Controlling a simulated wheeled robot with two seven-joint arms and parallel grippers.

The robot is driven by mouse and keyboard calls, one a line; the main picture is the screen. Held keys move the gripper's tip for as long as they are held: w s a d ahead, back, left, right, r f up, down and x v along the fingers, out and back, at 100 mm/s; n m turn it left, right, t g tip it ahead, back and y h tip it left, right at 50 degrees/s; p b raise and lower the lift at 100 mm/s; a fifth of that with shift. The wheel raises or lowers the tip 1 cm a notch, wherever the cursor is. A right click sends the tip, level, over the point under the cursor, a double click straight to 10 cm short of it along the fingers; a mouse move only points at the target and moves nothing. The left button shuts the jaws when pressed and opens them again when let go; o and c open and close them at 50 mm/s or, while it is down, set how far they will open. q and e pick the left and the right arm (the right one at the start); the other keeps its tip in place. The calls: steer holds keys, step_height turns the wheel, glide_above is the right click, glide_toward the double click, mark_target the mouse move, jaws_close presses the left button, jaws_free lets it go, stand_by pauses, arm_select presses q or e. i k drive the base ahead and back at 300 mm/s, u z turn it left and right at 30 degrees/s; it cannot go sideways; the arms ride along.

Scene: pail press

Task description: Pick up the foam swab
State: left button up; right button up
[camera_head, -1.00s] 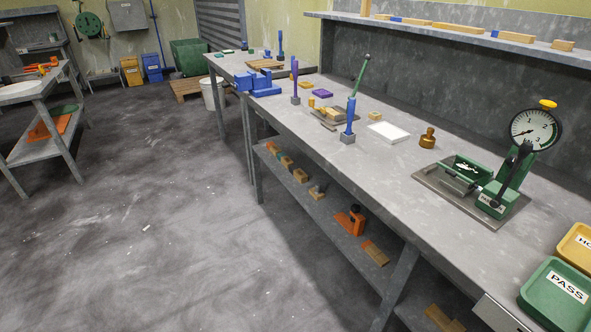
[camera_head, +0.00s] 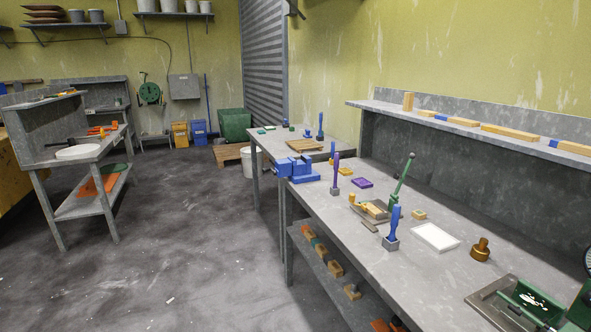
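I cannot tell for sure which thing is the foam swab. A blue-handled tool (camera_head: 396,220) stands upright in a small grey block on the long grey workbench (camera_head: 349,248). A purple-handled tool (camera_head: 336,172) stands in a similar block farther back on the bench. Another blue-handled tool (camera_head: 320,125) stands on the far table. Their lower ends are hidden in the blocks or too small to make out. Neither of my grippers is in view.
A green-levered press (camera_head: 399,184), a white tray (camera_head: 435,237), a brass-coloured piece (camera_head: 481,248) and a blue vise (camera_head: 297,169) are on the bench. A side table (camera_head: 97,147) stands at left. The floor (camera_head: 190,235) between is clear.

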mark_target(337, 155)
steer(key=u, duration=0.6)
steer(key=i, duration=2)
steer(key=z, duration=0.55)
